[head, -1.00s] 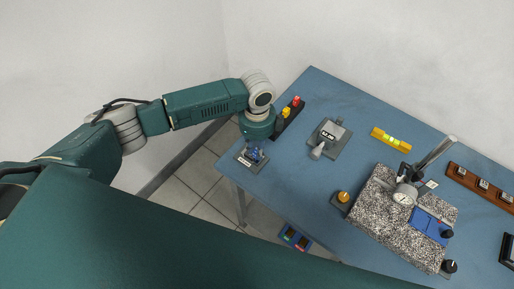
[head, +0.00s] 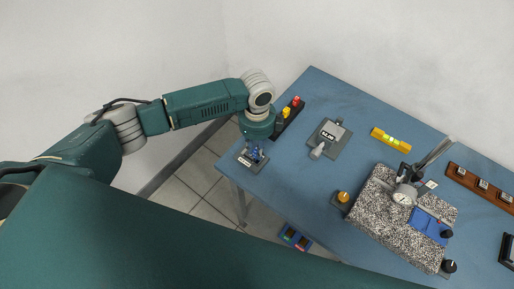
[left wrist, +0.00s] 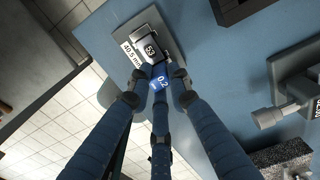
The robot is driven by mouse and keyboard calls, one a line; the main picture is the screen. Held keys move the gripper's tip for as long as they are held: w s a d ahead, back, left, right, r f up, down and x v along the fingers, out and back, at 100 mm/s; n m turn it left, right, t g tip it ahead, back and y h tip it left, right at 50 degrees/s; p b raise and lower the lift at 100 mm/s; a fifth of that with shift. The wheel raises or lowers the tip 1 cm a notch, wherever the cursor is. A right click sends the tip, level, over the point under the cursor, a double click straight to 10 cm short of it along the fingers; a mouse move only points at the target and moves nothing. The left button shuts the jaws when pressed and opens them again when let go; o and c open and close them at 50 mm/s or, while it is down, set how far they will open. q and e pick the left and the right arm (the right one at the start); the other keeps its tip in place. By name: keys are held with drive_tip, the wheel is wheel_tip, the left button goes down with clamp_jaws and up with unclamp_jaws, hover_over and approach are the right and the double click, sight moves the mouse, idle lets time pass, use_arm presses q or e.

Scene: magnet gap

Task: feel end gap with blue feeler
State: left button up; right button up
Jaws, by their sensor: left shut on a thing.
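My left gripper (head: 256,152) is at the table's left corner in the head view. In the left wrist view its fingers (left wrist: 158,84) are shut on a blue feeler (left wrist: 161,81) marked 0.2. Just beyond the fingertips is a dark block (left wrist: 151,46) marked S3 on a grey plate (left wrist: 178,38), with a white label reading about 40.5. The feeler's far end meets or lies close to this block; the fingers hide whether it is in a gap. The plate (head: 241,161) also shows in the head view. My right gripper is not in view.
A dark rack (head: 287,121) holds a yellow and a red handle. A grey device with a display (head: 328,136), a yellow level (head: 391,139) and a granite block (head: 375,214) with a dial gauge (head: 403,195) stand to the right. The table edge is close to the plate.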

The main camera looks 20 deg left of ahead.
use_arm(q)
drive_tip(key=shift+r+p, duration=2.2)
drive_tip(key=shift+r, duration=0.25)
